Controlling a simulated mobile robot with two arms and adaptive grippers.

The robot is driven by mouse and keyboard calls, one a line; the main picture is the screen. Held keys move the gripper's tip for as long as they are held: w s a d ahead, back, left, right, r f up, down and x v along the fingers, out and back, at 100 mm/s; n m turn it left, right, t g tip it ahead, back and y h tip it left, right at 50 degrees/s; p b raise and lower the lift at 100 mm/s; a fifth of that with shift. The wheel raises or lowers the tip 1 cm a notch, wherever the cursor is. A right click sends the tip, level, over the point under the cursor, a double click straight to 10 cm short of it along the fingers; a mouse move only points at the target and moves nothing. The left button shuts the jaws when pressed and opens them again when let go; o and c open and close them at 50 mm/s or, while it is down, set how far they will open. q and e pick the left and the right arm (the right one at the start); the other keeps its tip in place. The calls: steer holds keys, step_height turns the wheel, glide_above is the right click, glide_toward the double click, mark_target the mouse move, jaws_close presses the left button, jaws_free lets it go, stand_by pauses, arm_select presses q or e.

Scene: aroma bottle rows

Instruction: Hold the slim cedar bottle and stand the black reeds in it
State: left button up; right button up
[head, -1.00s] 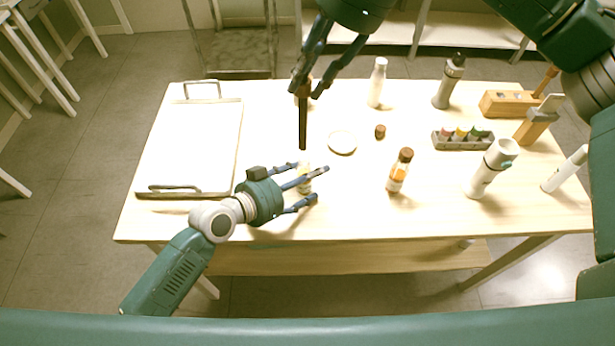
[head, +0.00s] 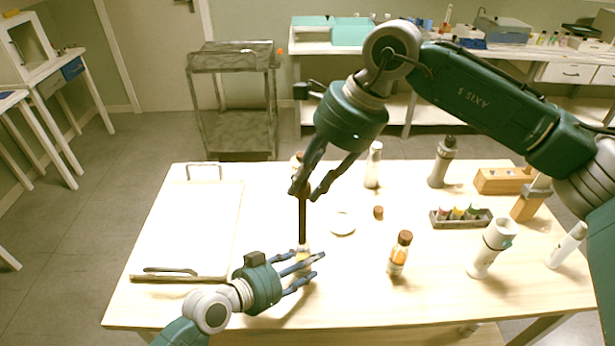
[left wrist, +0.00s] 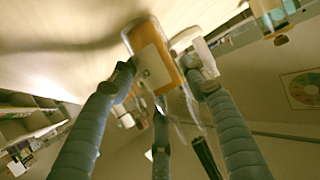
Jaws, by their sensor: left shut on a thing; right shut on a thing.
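The slim cedar bottle (head: 302,252) is small and clear, with amber contents and a pale label. It stands at the table's front middle, partly hidden by fingers. My left gripper (head: 308,268) is shut on it from the left. In the left wrist view the bottle (left wrist: 152,62) sits between the fingers. My right gripper (head: 306,192) is shut on the black reeds (head: 302,222), which hang upright as a thin dark bundle. Their lower end is right at the bottle's top; I cannot tell whether it is inside the neck.
An amber bottle with a brown cap (head: 399,256) stands to the right. A white dish (head: 342,223) and a brown cap (head: 378,212) lie behind. A white tray (head: 190,235) fills the left. A vial rack (head: 462,217) and grey-white bottle (head: 490,250) stand right.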

steer(key=shift+s+d+f+m+t, duration=0.15)
steer(key=shift+f+m, duration=0.1)
steer(key=shift+f, duration=0.7)
steer(key=shift+a+f+m+t, duration=0.15)
steer(key=shift+f+m, duration=0.1)
steer(key=shift+f, duration=0.7)
arm_select(q)
steer(key=shift+f, duration=0.1)
arm_select(e)
step_height(320, 180, down, 10)
stand_by(3.7)
steer(key=o, duration=0.9)
steer(key=v, duration=1.2)
steer(key=shift+a, duration=0.15)
